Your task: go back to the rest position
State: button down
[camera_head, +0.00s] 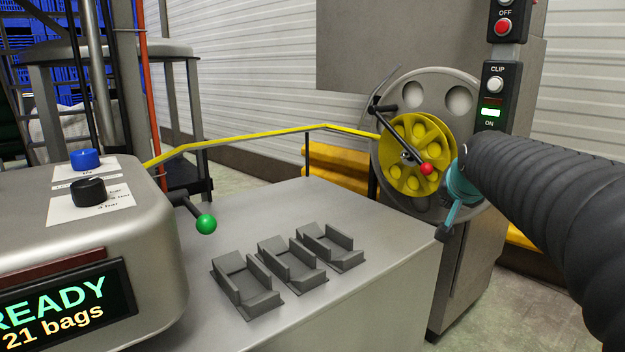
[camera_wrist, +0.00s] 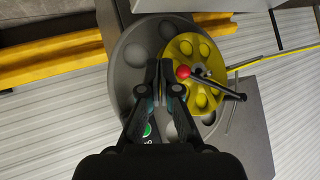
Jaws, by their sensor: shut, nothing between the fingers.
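My gripper (camera_head: 447,226) is shut and empty at the right in the head view, at the end of my black sleeved arm. It is in front of the clipper's grey wheel, just right of the yellow disc (camera_head: 400,172). In the wrist view my gripper (camera_wrist: 159,72) has its fingers together over the grey wheel (camera_wrist: 128,62), left of the yellow disc (camera_wrist: 187,47). A lever with a red knob (camera_head: 427,169) crosses the disc. The red knob (camera_wrist: 183,72) is close beside the fingers in the wrist view; I cannot tell whether they touch.
A control post with a CLIP button (camera_head: 495,85) stands behind my arm. A grey table (camera_head: 350,215) carries several dark holders (camera_head: 290,265). At the left a machine (camera_head: 90,235) reads READY, 21 bags, and has a green-knobbed lever (camera_head: 205,224). A yellow strand (camera_head: 250,136) runs to the disc.

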jog(key=s+a+f+n+g, duration=0.1)
jog(key=s+a+f+n, duration=0.1)
jog(key=s+f, duration=0.3)
jog(key=s+a+f+n+g+y, duration=0.1)
jog(key=s+a+f, duration=0.4)
jog(key=s, duration=0.9)
jog(key=s+a+f+n+g+y, duration=0.1)
jog(key=s+a+f+n+g, duration=0.1)
jog(key=s+f, duration=0.5)
jog(key=shift+s+a+n+g, duration=0.4)
jog(key=shift+s+a+n, duration=0.2)
jog(key=shift+s+a, duration=0.7)
